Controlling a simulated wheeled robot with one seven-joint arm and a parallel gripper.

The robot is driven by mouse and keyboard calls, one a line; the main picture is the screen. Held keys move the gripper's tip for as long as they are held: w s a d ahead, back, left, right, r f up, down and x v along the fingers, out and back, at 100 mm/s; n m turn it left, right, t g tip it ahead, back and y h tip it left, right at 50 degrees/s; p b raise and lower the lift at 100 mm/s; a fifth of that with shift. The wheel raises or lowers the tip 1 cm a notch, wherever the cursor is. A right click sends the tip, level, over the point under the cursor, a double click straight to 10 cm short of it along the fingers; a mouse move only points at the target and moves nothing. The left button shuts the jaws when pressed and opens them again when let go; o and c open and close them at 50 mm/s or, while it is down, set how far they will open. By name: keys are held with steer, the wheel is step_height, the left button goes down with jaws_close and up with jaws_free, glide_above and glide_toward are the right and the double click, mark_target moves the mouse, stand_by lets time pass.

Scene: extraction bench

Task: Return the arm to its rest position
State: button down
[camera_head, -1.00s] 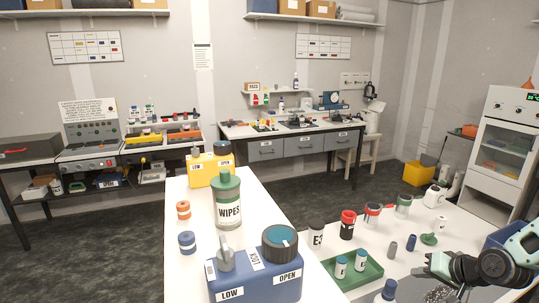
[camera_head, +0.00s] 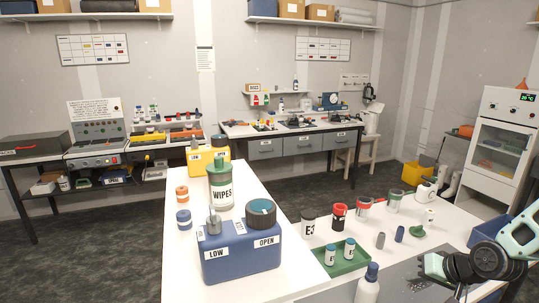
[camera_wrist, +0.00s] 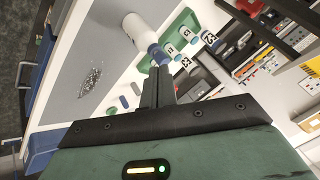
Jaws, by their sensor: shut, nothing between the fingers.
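My gripper (camera_head: 428,265) is at the lower right of the head view, above the grey mat of the right-hand bench. In the wrist view its dark fingers (camera_wrist: 157,85) are together with nothing between them.
A green tray (camera_head: 325,268) with small vials stands left of the gripper, near an E3 jar (camera_head: 308,222) and other jars. A blue LOW/OPEN box (camera_head: 240,258) and a WIPES tub (camera_head: 220,186) stand on the left bench. A blue bin (camera_head: 490,232) is close to my arm.

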steer(key=s+a+r+n+g+h+b, duration=0.1)
steer(key=s+a+r+n+g+b, duration=0.15)
steer(key=s+a, duration=0.5)
steer(key=s+a+r+n+g+h+b, duration=0.15)
steer(key=s+a+n+b, duration=0.25)
steer(key=a, duration=0.6)
steer(key=s+a+r+n+g+b, duration=0.1)
steer(key=s+a+n+b, duration=0.1)
steer(key=s, duration=0.6)
steer(key=s+a+r+n+g+b, duration=0.2)
steer(key=s+a, duration=0.2)
steer(key=s, duration=0.5)
steer(key=shift+s+r+h, duration=0.15)
steer(key=shift+r+h, duration=0.05)
steer(key=shift+h, duration=0.25)
